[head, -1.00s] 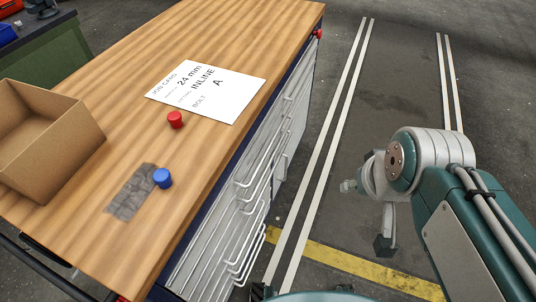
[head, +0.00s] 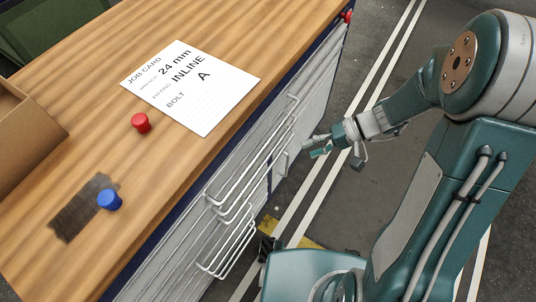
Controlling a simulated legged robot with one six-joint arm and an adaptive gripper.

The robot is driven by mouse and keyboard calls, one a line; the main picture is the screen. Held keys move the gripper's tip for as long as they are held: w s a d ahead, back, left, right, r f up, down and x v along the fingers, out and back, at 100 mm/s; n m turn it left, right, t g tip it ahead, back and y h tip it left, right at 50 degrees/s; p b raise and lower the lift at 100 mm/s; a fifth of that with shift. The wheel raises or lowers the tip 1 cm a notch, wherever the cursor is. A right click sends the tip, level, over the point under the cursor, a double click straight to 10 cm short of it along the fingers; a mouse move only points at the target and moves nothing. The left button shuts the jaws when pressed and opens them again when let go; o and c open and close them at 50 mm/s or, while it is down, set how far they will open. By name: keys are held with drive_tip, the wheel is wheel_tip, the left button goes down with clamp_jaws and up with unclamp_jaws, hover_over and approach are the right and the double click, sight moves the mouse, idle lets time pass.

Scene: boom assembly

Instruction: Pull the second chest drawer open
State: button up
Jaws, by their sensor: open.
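The drawer chest (head: 318,84) has a pale front seen steeply from above, with several long white bar handles (head: 252,152) one below another. The drawers look shut, and I cannot tell for certain which handle belongs to the second drawer. My gripper (head: 313,147) is open and empty, just right of the far part of the handles. It looks apart from them, with a gap I cannot judge in depth. The lower drawer fronts are partly hidden by the handles and the steep view.
On the wooden top (head: 190,165) lie a white job card (head: 190,87), a red knob-like piece (head: 141,122), a blue one (head: 109,199) and a dark patch (head: 80,207). A cardboard box (head: 25,135) stands at left.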

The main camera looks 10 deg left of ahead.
sight(268, 157)
drive_tip(key=w+a+f+m+t+y, duration=0.1)
drive_tip(key=w+f+m+t+y, duration=0.3)
drive_tip(key=f, duration=0.9)
drive_tip(key=shift+n+g+y, duration=0.3)
drive_tip(key=shift+n+y, duration=0.2)
drive_tip(key=shift+n, duration=0.1)
drive_tip(key=a, duration=0.3)
drive_tip(key=a+f, duration=0.1)
drive_tip(key=a, duration=0.3)
drive_tip(key=a+f, duration=0.1)
drive_tip(key=a, duration=0.3)
drive_tip(key=shift+s+f, duration=0.1)
drive_tip(key=shift+f, duration=0.05)
clamp_jaws()
